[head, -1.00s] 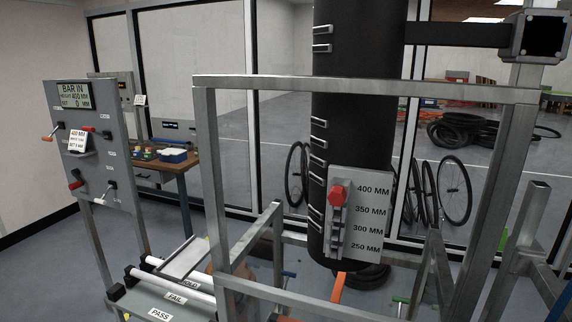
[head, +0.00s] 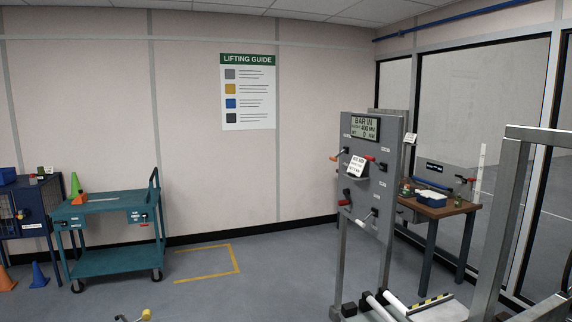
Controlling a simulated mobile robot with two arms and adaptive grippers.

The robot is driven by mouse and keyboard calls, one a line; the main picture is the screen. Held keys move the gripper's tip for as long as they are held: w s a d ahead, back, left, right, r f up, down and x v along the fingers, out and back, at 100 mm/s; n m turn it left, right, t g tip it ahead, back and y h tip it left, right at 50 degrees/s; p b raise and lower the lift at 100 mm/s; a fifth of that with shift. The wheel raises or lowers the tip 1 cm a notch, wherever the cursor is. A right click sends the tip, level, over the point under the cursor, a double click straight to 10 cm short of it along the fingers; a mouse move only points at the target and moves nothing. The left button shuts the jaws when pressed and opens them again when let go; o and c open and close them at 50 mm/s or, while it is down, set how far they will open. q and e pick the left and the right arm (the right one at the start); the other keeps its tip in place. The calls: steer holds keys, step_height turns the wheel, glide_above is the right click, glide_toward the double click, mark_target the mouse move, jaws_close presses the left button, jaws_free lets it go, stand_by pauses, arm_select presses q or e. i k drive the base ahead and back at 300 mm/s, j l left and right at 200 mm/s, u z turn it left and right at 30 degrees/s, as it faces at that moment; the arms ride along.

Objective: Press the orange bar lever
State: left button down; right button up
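A grey upright control panel (head: 364,180) stands right of centre, with a small display (head: 365,128) reading BAR IN. A lever with an orange handle (head: 335,158) sticks out at the panel's left side. A red-handled lever (head: 369,158) is at its upper right and another red handle (head: 344,202) at its lower left. The label by the orange handle is too small to read, so I cannot tell which lever is the bar lever.
A teal cart (head: 105,218) and a dark blue cabinet (head: 35,212) stand at the left. A wooden bench (head: 436,207) is behind the panel. A grey metal frame (head: 507,215) rises at the right. Floor with a yellow outline (head: 238,262) is clear in the middle.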

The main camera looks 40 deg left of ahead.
mark_target(334, 158)
steer(key=u, duration=0.85)
steer(key=z, duration=0.2)
steer(key=i+j+z, duration=0.25)
steer(key=z, duration=0.15)
steer(key=i+j+z, duration=0.4)
steer(key=i+j, duration=0.2)
steer(key=i+j+z, duration=0.1)
steer(key=i+j, duration=0.15)
steer(key=j, duration=0.2)
steer(key=i+j, duration=0.2)
steer(key=i+j+z, duration=0.1)
steer(key=j, duration=0.35)
steer(key=i+j, duration=0.3)
steer(key=i+j+z, duration=0.15)
steer(key=j, duration=0.25)
steer(key=i+j, duration=0.4)
steer(key=j, duration=0.2)
steer(key=i+j, duration=0.15)
steer(key=j, duration=0.15)
steer(key=i+j, duration=0.15)
steer(key=j, duration=0.2)
steer(key=i+j, duration=0.15)
steer(key=j, duration=0.2)
